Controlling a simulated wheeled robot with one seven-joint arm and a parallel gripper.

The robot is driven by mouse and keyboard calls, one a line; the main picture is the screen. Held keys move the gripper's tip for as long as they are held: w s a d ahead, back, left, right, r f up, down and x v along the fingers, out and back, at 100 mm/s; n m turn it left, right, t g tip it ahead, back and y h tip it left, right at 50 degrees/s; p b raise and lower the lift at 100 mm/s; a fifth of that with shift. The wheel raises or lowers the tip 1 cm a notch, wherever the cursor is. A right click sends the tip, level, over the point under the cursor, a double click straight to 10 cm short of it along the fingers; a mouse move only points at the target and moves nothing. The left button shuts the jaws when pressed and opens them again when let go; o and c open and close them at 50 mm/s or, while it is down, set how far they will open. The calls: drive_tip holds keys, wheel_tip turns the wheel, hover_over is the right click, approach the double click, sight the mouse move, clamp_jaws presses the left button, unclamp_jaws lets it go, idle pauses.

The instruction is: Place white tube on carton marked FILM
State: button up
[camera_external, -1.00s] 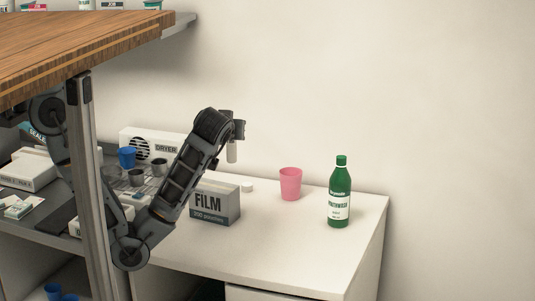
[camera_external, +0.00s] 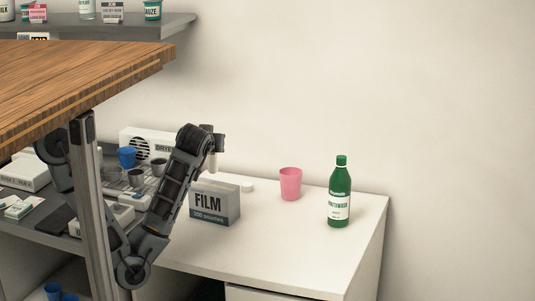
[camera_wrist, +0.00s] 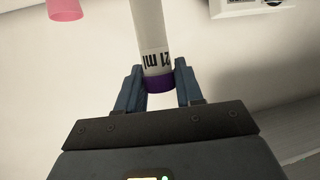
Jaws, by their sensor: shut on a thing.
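My gripper (camera_wrist: 160,88) is shut on the white tube (camera_wrist: 151,30), which has a purple band at the gripper end and black print reading 21 ml. In the external view my gripper (camera_external: 214,144) holds the tube (camera_external: 212,161) hanging down, just above and behind the FILM carton. The FILM carton (camera_external: 215,206) is a grey and white box standing on the white counter, with its label facing the camera. In the external view the tube's lower end appears near the carton's top edge; I cannot tell whether they touch.
A small white round thing (camera_external: 246,186) lies right of the carton. A pink cup (camera_external: 290,184) and a green mouthwash bottle (camera_external: 339,195) stand further right. The dryer box (camera_external: 138,141), a blue cup (camera_external: 127,157) and dark cups are left. A wooden tabletop (camera_external: 75,66) blocks the upper left.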

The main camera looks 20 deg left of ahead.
sight(211, 155)
drive_tip(key=shift+f+b, duration=1.45)
drive_tip(key=shift+f, duration=0.35)
drive_tip(key=shift+f, duration=0.1)
drive_tip(key=shift+f, duration=0.15)
drive_tip(key=o, duration=1)
drive_tip(key=shift+r, duration=0.35)
drive_tip(key=v, duration=1.2)
